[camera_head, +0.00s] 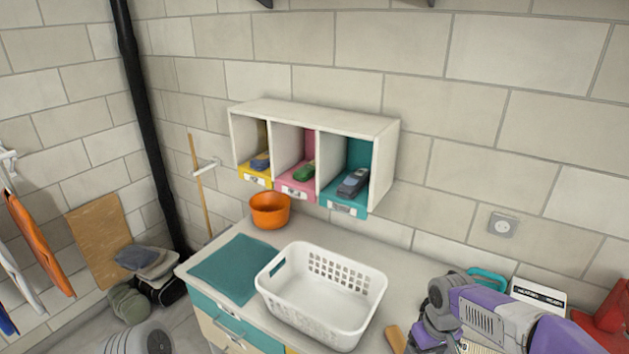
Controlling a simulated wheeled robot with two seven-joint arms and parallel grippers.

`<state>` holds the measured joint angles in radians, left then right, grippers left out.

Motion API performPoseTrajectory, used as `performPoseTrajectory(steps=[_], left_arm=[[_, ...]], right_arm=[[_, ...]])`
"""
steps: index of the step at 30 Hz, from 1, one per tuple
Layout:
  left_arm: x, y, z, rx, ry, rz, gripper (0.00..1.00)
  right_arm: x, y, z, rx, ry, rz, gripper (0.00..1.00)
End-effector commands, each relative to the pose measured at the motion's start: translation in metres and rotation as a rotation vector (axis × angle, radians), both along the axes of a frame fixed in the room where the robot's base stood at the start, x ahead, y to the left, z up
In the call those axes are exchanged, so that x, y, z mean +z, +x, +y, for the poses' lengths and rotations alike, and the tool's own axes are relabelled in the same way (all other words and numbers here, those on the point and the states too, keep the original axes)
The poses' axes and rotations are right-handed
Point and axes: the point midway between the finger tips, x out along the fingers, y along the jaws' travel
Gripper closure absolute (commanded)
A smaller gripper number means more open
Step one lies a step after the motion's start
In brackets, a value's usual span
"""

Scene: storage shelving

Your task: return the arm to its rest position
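My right arm, purple and grey, comes in from the lower right over the counter. Its grey wrist and gripper (428,338) hang down just right of the white basket, close to the counter. The fingertips are too small and partly hidden to tell whether they are open or shut. My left gripper is not in view; a grey rounded part at the bottom left edge may belong to my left arm.
A white basket (310,321), empty, stands on the counter (400,262). A teal mat (236,268) and orange pot (270,210) lie to its left. The wall cubby (318,115) holds items in three coloured bins. A teal-handled object, a box and a red object sit right.

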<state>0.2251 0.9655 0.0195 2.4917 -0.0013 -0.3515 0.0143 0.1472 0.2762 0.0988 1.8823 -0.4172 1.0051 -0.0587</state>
Motion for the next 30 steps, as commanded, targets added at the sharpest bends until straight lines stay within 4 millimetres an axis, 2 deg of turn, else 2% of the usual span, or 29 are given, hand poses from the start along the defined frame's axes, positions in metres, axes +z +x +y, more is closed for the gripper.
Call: performPoseTrajectory(steps=[1, 8, 13, 17, 21, 27, 28, 30], left_arm=[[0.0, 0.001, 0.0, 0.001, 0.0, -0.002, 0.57], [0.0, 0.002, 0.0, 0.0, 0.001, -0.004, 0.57], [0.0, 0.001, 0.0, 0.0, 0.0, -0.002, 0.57], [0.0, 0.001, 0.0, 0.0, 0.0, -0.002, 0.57], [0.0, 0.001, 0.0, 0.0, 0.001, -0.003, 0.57], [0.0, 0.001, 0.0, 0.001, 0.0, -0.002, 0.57], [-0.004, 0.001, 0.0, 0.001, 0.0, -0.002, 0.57], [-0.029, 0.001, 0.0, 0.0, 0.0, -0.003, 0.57]], right_arm=[[-0.017, -0.001, 0.008, 0.003, 0.022, 0.011, 0.21], [-0.081, -0.006, 0.045, -0.022, 0.13, 0.015, 0.21], [-0.138, -0.023, 0.079, -0.077, 0.223, 0.026, 0.21], [-0.192, -0.054, 0.11, -0.165, 0.302, 0.045, 0.21], [-0.241, -0.097, 0.137, -0.289, 0.35, 0.059, 0.21], [-0.282, -0.162, 0.153, -0.454, 0.339, 0.075, 0.21], [-0.289, -0.167, 0.153, -0.47, 0.334, 0.07, 0.21], [-0.312, -0.158, 0.151, -0.464, 0.337, 0.055, 0.21]])
